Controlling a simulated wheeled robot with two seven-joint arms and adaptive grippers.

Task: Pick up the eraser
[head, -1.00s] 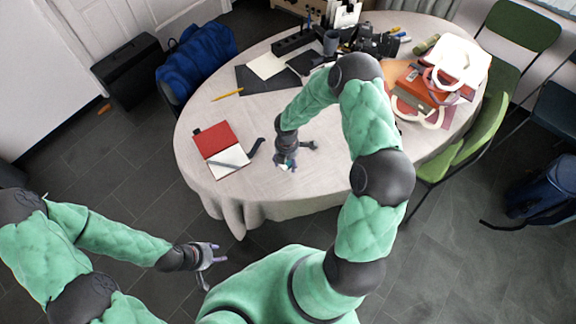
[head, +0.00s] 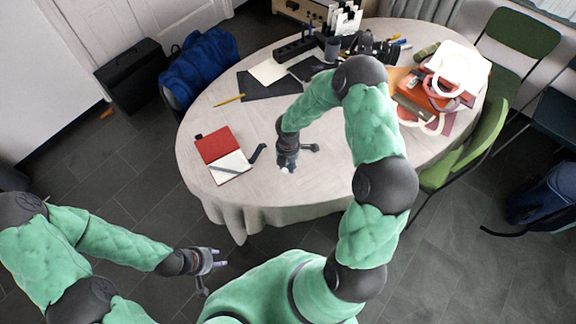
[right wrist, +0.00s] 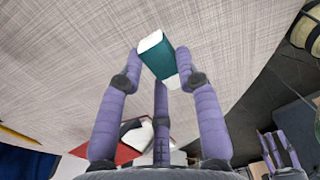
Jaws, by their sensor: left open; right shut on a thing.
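The eraser (right wrist: 159,57) is a small white block with a dark green sleeve. In the right wrist view it sits between the fingertips of my right gripper (right wrist: 160,80), which is shut on it. The light tablecloth lies behind it. In the head view my right gripper (head: 287,165) is over the near part of the round table, and only a small pale bit shows at its tips. I cannot tell how far the eraser is from the cloth. My left gripper (head: 217,264) is open and empty, off the table at the lower left.
A red and white notebook (head: 220,145) lies left of my right gripper, with a dark item beside it. A pencil (head: 229,99) and dark mat lie farther back. Bags (head: 460,68) crowd the table's right side. A green chair (head: 470,145) stands at the right.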

